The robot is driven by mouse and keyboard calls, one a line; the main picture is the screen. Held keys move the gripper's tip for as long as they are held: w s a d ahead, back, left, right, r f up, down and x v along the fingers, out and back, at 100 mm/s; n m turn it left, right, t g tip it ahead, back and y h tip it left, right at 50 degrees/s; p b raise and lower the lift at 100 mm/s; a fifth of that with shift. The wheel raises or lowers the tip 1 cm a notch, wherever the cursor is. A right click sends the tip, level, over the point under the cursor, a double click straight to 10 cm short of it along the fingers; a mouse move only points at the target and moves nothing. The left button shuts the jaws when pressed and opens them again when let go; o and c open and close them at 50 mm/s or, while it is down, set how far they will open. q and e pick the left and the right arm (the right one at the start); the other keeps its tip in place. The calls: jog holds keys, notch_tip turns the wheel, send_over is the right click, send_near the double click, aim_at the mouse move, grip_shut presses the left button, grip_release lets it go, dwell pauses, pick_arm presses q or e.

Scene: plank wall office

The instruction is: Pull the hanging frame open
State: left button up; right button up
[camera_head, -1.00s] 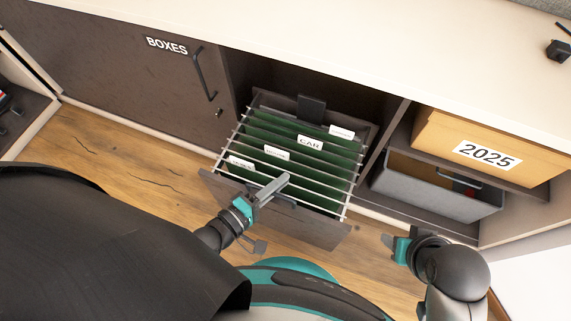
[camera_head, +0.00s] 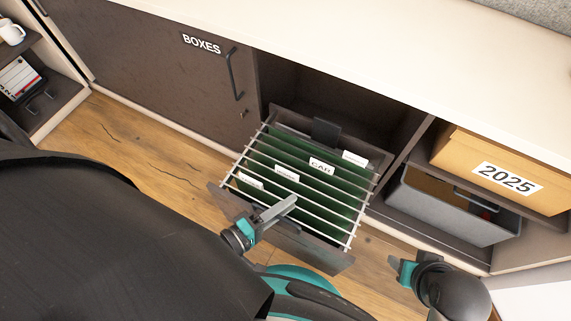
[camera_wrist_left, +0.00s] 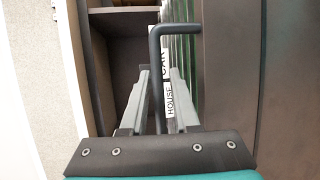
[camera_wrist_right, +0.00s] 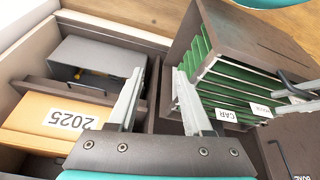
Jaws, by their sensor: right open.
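The hanging frame (camera_head: 308,252) is a dark drawer standing out of the cabinet. White rods cross its top over green folders (camera_head: 300,180) with white labels, one reading CAR. My left gripper (camera_head: 290,203) is at its front panel. In the left wrist view, the dark bent handle (camera_wrist_left: 156,60) runs between the left fingers, which are closed in around it; the exact contact is hard to see. My right gripper (camera_head: 396,270) is open and empty, right of the frame. The right wrist view shows the drawer (camera_wrist_right: 250,35) beyond its fingers.
A closed door (camera_head: 150,60) marked BOXES is left of the frame. On the right, an orange 2025 box (camera_head: 460,150) sits above a grey bin (camera_head: 440,205). The pale cabinet top (camera_head: 400,60) overhangs. Wooden floor (camera_head: 150,150) in front is clear on the left.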

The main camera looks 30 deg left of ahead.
pick_arm(q)
jog(key=shift+o, duration=0.8)
jog(key=shift+s, duration=0.1)
jog(key=p+v, duration=0.3)
jog(key=v, duration=1.2)
pick_arm(e)
notch_tip(320, 180, down, 6)
jog(key=s+g, duration=0.1)
jog(key=shift+s, duration=0.25)
pick_arm(q)
jog(key=shift+r, duration=0.1)
pick_arm(e)
jog(key=shift+d, duration=0.1)
